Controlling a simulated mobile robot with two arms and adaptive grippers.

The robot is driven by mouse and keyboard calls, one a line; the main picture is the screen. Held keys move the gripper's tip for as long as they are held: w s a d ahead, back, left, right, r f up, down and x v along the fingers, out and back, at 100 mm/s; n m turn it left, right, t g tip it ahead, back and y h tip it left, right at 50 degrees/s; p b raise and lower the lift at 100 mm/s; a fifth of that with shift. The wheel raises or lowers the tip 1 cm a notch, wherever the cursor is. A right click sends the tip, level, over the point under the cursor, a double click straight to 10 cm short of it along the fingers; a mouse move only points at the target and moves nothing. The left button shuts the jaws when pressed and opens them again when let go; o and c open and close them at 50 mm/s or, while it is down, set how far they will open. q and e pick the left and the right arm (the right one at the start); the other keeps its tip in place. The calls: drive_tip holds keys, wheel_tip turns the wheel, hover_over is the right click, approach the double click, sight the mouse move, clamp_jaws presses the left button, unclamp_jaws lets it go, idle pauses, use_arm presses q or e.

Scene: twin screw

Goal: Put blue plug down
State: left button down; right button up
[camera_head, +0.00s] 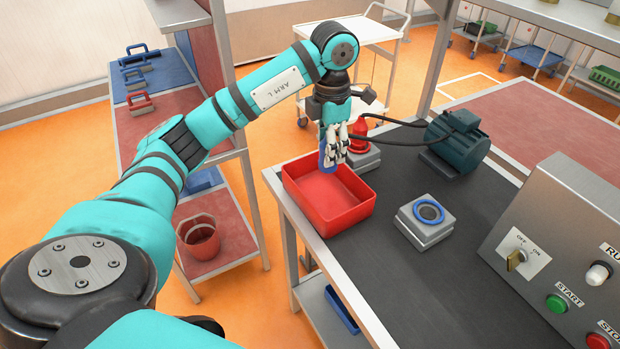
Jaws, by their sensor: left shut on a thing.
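My left gripper (334,145) points down over the back part of the red tray (348,221). It is shut on the blue plug (328,163), which is mostly hidden by the fingers. I cannot tell whether the plug touches the tray floor. A grey block with a blue ring socket (428,211) stands on the dark bench top to the right of the tray. My right gripper is out of view.
A red plug (359,138) sits on another grey block behind the tray, close to my left gripper. Black cables run from there to a green motor (455,143). A control box (560,265) stands at the right. The dark bench top (385,275) is clear in front.

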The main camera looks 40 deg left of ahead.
use_arm(q)
wheel_tip(320, 180, down, 5)
drive_tip(key=shift+f+p, duration=0.2)
drive_tip(key=shift+p, duration=0.35)
wheel_tip(320, 180, down, 4)
drive_tip(key=shift+r+p, duration=0.2)
drive_tip(key=shift+p, duration=0.25)
drive_tip(key=shift+f, duration=0.25)
drive_tip(key=shift+f+b, duration=0.6)
drive_tip(key=c, duration=0.8)
unclamp_jaws()
drive_tip(key=shift+r, duration=0.1)
